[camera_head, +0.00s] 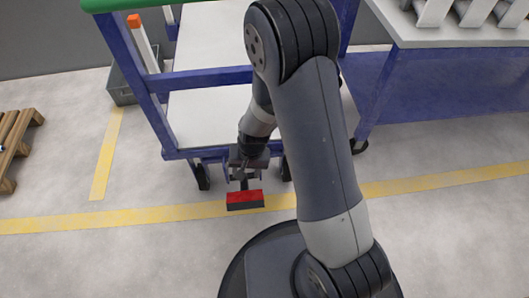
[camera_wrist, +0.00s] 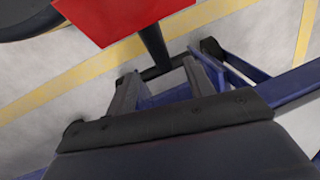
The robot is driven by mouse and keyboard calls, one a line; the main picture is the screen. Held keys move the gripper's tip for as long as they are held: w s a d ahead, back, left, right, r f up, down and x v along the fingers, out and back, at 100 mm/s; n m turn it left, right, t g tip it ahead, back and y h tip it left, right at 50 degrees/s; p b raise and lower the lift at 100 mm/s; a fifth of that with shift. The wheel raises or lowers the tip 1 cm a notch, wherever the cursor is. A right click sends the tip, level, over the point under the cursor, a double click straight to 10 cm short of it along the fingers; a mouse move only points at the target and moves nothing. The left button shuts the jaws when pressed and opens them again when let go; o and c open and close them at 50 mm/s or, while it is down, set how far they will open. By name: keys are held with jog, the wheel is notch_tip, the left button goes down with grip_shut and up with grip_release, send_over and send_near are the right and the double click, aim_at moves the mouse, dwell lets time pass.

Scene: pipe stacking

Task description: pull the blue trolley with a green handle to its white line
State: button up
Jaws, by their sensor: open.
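The blue trolley (camera_head: 207,77) stands at the upper left of the head view, its green handle (camera_head: 100,4) at the top edge. A red block (camera_head: 245,200) on a dark stem sticks out low at the trolley's near end. The red block (camera_wrist: 125,15) is also at the top of the wrist view, with its stem (camera_wrist: 153,42) below it. My gripper (camera_head: 243,172) is low at this near end. In the wrist view my gripper (camera_wrist: 160,76) is open, its fingers on either side of the stem's dark base. Contact cannot be told. No white line shows.
Yellow floor lines (camera_head: 110,217) cross the near floor. A second blue frame with a grey top (camera_head: 450,35) stands close at the right. A wooden pallet (camera_head: 14,145) lies at the left, and a grey crate (camera_head: 122,88) stands behind the trolley's left side. Floor at the lower left is clear.

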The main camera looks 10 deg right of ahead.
jog(key=shift+w+d+f, duration=0.1)
jog(key=shift+w+f, duration=0.05)
jog(key=shift+w, duration=0.3)
jog(key=f+b, duration=0.1)
jog(key=f, duration=0.2)
jog(key=a+f+b, duration=0.1)
jog(key=f+b, duration=0.1)
jog(key=f, duration=0.2)
jog(key=f+b, duration=0.2)
jog(key=f, duration=0.1)
jog(key=shift+a+f, duration=0.3)
jog(key=shift+f, duration=0.1)
jog(key=shift+c, duration=0.3)
grip_shut()
dwell(0.7)
